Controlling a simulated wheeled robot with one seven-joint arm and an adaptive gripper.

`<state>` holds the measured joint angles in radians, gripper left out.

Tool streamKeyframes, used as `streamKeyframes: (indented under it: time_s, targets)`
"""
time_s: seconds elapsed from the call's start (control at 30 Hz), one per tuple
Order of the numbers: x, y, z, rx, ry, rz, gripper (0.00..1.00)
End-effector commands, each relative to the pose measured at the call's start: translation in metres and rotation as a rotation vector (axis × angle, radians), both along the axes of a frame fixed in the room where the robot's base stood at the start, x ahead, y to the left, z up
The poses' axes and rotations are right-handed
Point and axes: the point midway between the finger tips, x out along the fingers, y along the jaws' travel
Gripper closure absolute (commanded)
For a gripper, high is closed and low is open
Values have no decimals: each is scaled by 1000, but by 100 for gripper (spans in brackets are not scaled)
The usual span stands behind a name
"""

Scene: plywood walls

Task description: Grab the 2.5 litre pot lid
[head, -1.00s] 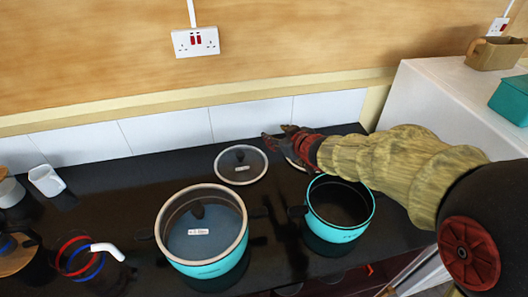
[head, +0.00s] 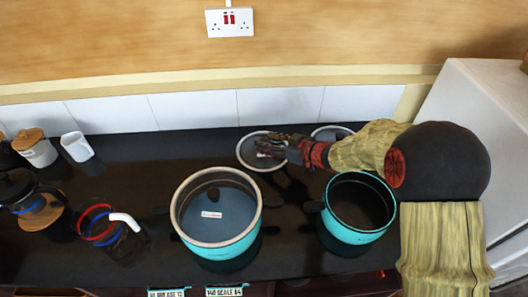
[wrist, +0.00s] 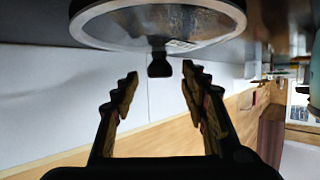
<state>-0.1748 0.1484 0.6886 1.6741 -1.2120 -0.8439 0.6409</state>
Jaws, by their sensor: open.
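A round glass lid with a pale rim (head: 247,158) lies on the black counter behind the pots. My gripper (head: 272,146) is over its right part and hides its knob in the head view. In the wrist view the picture is upside down: the lid (wrist: 110,28) fills the top, with a dark knob (wrist: 158,67) and a small label too blurred to read. The knob is between the tips of my open gripper (wrist: 159,77), with gaps on both sides. A second lid (head: 330,131) lies farther right, partly hidden by my arm. I cannot tell their sizes.
A large teal pot (head: 222,245) with a glass lid on it stands in front. A smaller open teal pot (head: 352,234) stands below my arm. A French press (head: 25,203), canister (head: 38,152), white cup (head: 77,146) and kettle-like item (head: 105,225) stand left. A white cabinet (head: 475,110) bounds the right.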

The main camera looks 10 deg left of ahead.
Motion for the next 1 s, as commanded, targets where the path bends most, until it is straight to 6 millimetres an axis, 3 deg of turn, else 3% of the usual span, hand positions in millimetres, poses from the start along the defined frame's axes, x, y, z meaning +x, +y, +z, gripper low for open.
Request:
streamKeyframes:
  time_s: [0.13,0.4,1.0]
  targets:
    - [9,18,-12,-1,-1,3,56]
    - [12,20,-11,-1,0,-1,56]
    - [12,20,-11,-1,0,-1,90]
